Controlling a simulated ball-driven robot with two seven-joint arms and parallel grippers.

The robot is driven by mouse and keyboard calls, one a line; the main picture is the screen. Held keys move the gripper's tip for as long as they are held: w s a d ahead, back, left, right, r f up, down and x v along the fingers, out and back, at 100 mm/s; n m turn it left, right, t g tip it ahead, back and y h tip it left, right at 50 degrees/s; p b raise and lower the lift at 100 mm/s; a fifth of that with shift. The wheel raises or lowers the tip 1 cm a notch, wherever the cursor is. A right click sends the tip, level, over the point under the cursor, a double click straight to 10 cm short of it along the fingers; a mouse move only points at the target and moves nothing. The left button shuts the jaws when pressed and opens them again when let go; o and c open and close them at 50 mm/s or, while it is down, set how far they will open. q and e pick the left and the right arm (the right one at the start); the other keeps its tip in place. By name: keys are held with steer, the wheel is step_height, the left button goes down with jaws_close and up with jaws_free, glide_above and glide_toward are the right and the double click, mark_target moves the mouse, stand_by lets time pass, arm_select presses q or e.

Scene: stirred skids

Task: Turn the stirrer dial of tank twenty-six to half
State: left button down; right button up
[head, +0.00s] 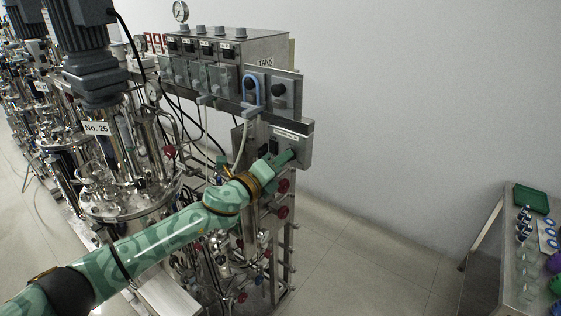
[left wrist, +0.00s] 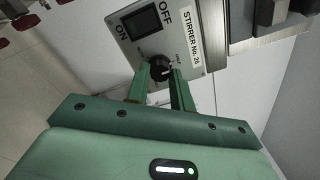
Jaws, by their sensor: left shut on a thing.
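The stirrer panel (left wrist: 197,60) is a pale metal plate labelled "STIRRER No. 26", with a black rocker switch marked ON and OFF. Its black dial (left wrist: 159,68) sits between the fingers of my left gripper (left wrist: 160,85), which is shut on it in the left wrist view. The dial's exact pointer setting is hard to read. In the head view my left gripper (head: 287,157) reaches the panel (head: 302,143) from the left and hides the dial. The tank (head: 128,195) with the "No. 26" sign stands at the left. My right gripper is not in view.
A control box (head: 262,48) with several switches and a gauge sits above the panel. Hoses and red valve handles (head: 283,186) crowd the frame below. A steel table (head: 487,255) with bottles and a green tray stands at the right. The floor between is clear.

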arm_select(q)
steer(key=shift+f, duration=0.1)
steer(key=c, duration=1.2)
jaws_free()
steer(key=b+v, duration=0.2)
steer(key=v, duration=1.4)
steer(key=shift+a, duration=0.1)
